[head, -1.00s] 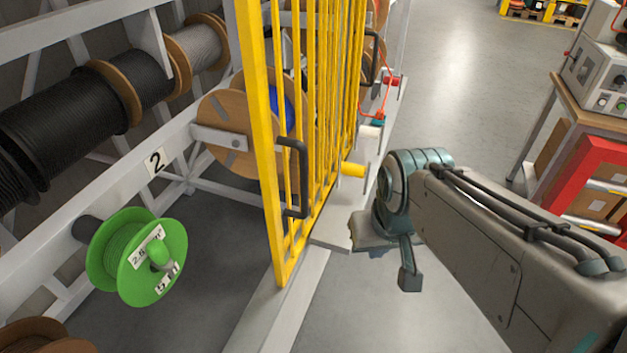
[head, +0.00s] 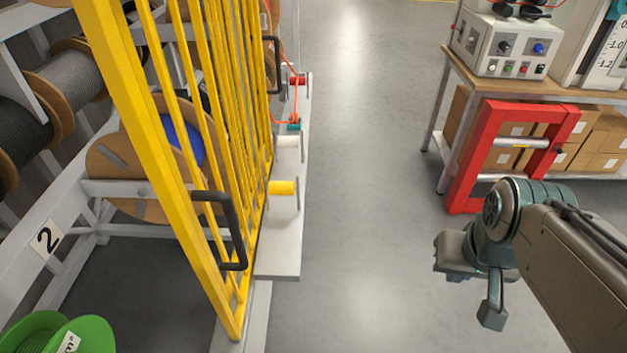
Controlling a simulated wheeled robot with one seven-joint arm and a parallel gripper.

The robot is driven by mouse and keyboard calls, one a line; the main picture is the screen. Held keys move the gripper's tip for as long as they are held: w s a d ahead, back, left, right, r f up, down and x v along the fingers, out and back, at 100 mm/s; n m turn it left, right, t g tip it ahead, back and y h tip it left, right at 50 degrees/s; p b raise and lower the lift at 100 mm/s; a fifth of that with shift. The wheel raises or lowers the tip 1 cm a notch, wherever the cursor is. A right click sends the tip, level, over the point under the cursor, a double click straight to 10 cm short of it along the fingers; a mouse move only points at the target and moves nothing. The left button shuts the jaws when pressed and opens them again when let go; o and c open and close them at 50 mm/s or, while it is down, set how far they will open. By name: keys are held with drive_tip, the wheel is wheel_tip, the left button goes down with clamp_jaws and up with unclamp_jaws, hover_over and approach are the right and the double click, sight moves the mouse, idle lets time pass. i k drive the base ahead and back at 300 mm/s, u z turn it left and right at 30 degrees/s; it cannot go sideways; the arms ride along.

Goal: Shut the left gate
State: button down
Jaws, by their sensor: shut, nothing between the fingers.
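A yellow barred gate (head: 160,150) stands at the left, its near post at the end of a pale floor rail. A black handle (head: 240,235) sits on its near side. Its bars overlap further yellow bars behind, where a second black handle (head: 279,66) shows; I cannot tell clearly where one gate ends. Beyond the near post, the rack opening with the reels is uncovered. My gripper (head: 490,318) is at the lower right, shut and empty, well apart from the gate over open floor. Its fingertips are only partly clear from this angle.
A white ledge (head: 277,262) with yellow, white and red spools runs beside the gate. A green reel (head: 58,335) sits at the lower left. A red frame (head: 480,150) stands before a workbench (head: 560,88) at the right. The floor between is clear.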

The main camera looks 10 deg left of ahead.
sight(96, 18)
drive_tip(key=z, duration=0.45)
drive_tip(key=i, duration=1.05)
drive_tip(key=u, duration=2.55)
